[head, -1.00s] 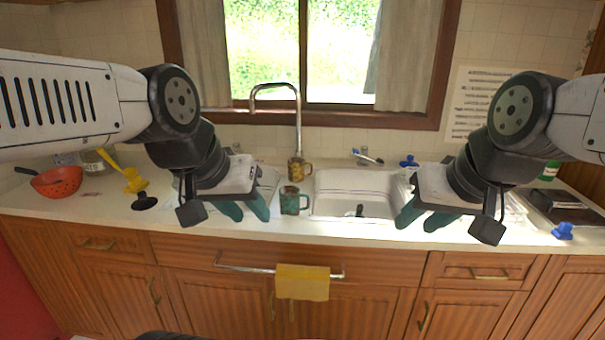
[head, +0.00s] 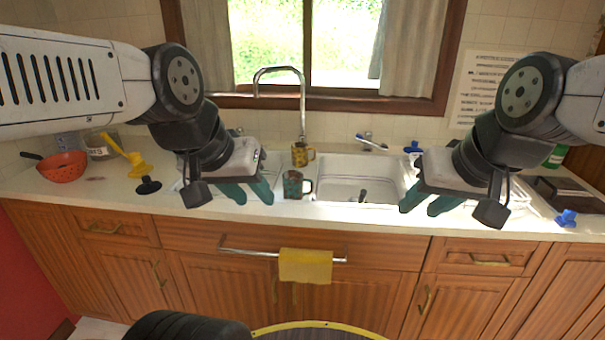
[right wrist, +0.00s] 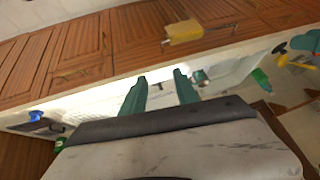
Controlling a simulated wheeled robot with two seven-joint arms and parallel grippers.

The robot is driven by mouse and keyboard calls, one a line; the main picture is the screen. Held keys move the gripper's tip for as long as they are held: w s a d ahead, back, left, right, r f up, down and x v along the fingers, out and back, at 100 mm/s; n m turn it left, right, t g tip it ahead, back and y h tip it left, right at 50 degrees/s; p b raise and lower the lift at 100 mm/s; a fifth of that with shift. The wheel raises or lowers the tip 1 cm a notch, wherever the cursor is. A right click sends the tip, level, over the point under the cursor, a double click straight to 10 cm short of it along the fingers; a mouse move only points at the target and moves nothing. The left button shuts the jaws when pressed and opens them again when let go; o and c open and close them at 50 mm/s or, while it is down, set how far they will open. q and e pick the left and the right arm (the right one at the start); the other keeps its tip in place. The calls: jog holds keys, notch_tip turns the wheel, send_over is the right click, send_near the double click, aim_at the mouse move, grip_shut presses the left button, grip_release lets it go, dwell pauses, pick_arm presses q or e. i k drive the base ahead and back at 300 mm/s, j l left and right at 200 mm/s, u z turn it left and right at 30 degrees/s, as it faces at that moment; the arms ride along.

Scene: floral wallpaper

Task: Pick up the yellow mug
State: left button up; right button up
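My right gripper (head: 428,204) is right of the sink, well away from both mugs. Its fingers are also spread and empty in the right wrist view (right wrist: 160,85).
The sink basin (head: 345,190) lies right of the mugs, with a tall faucet (head: 301,95) behind. A red colander (head: 62,167), yellow utensils (head: 137,163) and a black stopper (head: 149,186) are at left. A yellow towel (head: 305,266) hangs on the front rail.

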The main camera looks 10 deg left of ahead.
aim_at(300, 150)
jog(key=i+j, duration=0.35)
jog(key=j, duration=0.15)
jog(key=i+j, duration=0.3)
jog(key=j, duration=0.2)
jog(key=i+j, duration=0.35)
jog(key=j, duration=0.15)
